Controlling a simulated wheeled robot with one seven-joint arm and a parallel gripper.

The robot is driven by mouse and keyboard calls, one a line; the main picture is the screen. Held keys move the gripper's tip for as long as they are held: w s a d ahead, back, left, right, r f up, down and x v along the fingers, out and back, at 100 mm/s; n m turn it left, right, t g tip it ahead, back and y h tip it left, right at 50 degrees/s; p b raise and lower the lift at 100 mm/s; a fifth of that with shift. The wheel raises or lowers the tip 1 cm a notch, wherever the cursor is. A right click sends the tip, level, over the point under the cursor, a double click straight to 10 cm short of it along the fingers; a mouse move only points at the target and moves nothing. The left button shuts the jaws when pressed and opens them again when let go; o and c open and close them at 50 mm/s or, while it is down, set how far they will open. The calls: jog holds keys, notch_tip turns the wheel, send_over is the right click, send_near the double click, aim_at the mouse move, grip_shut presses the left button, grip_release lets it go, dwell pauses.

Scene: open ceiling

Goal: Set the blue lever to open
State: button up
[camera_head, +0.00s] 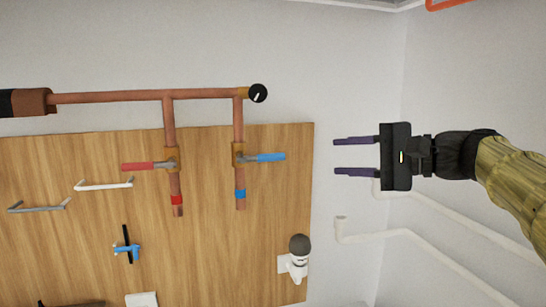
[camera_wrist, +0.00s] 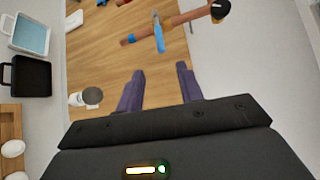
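The blue lever (camera_head: 270,157) sits on a brass valve on the right copper down-pipe, in front of a wooden board. It points to the right, across the pipe, in the head view. It also shows in the wrist view (camera_wrist: 158,36), near the top middle. My gripper (camera_head: 337,156) is open and empty, to the right of the blue lever and apart from it. Its two purple fingers also show in the wrist view (camera_wrist: 160,72), with a clear gap between them. The lever lies beyond the fingertips there.
A red lever (camera_head: 140,166) is on the left down-pipe. A black round gauge (camera_head: 258,93) ends the top pipe. White and grey handles and a blue-and-black fixture (camera_head: 126,246) are on the board. A dark-topped white fitting (camera_head: 299,250) is below. White pipes (camera_head: 390,236) run at right.

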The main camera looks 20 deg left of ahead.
aim_at(278, 158)
jog(key=p+x, duration=0.5)
jog(key=x, duration=1.1)
grip_shut()
